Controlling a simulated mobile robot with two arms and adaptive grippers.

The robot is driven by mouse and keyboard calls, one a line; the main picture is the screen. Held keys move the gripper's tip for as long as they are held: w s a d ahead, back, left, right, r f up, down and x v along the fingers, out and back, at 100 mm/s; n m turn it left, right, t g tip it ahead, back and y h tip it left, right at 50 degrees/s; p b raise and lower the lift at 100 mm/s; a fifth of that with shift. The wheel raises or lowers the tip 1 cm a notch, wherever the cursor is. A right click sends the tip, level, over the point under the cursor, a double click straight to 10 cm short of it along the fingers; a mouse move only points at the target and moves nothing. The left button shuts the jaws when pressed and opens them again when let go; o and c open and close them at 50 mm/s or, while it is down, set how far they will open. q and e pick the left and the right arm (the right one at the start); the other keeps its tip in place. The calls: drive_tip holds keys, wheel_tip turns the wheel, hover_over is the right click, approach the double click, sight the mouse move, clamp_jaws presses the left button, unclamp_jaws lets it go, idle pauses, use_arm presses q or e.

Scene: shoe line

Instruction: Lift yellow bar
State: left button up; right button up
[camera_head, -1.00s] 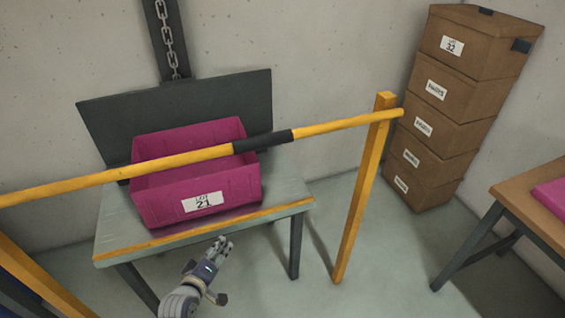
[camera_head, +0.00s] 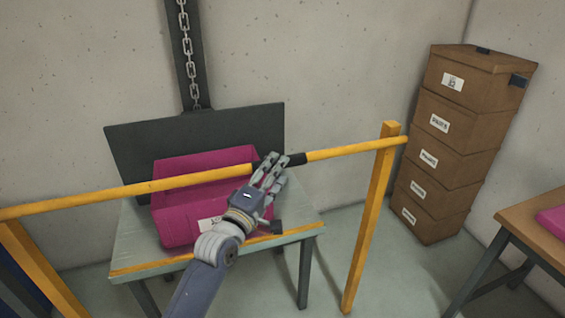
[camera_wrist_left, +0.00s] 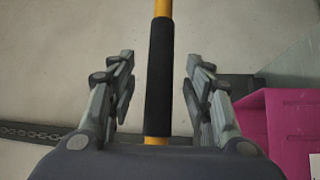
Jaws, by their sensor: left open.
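The yellow bar (camera_head: 130,190) runs across the head view, in front of the magenta bin, with a black grip section (camera_head: 297,159) near its middle. It rests at its right end by a yellow post (camera_head: 371,215). My left gripper (camera_head: 271,167) is at the black section and hides part of it. In the left wrist view, the bar's black section (camera_wrist_left: 160,75) stands between the two open fingers (camera_wrist_left: 160,85), with a gap on each side. My right gripper is in neither view.
Behind the bar, a magenta bin (camera_head: 175,222) stands on a grey table (camera_head: 135,245) with a dark back panel (camera_head: 130,150). Several stacked brown boxes (camera_head: 455,125) stand at the right, near another table (camera_head: 515,220). The floor between is clear.

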use_arm(q)
drive_tip(key=shift+x, duration=2)
clamp_jaws()
